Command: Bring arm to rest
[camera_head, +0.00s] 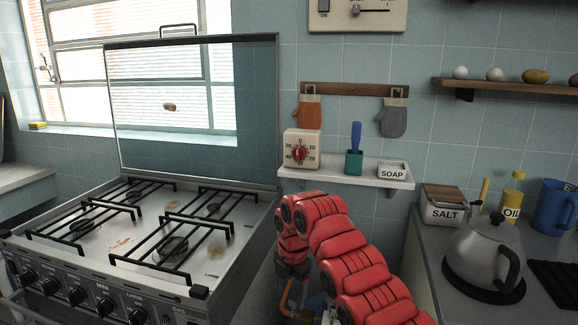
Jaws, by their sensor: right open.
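My right arm (345,250) is red and segmented. It comes in from the bottom right, arches up in front of the gap between the stove and the right counter, and bends down at its far end. My right gripper (294,272) hangs below that bend, beside the stove's right side. It is open, and I see nothing held in it. Its lower part is small and partly hidden by the arm. My left gripper is not in view.
The stove (211,265) has its glass lid (200,120) raised. A kettle (482,250), salt box (441,208), oil container (513,190) and blue jug (554,207) stand on the right counter (452,300). A wall shelf (340,174) holds a timer (301,149) and soap box (392,171).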

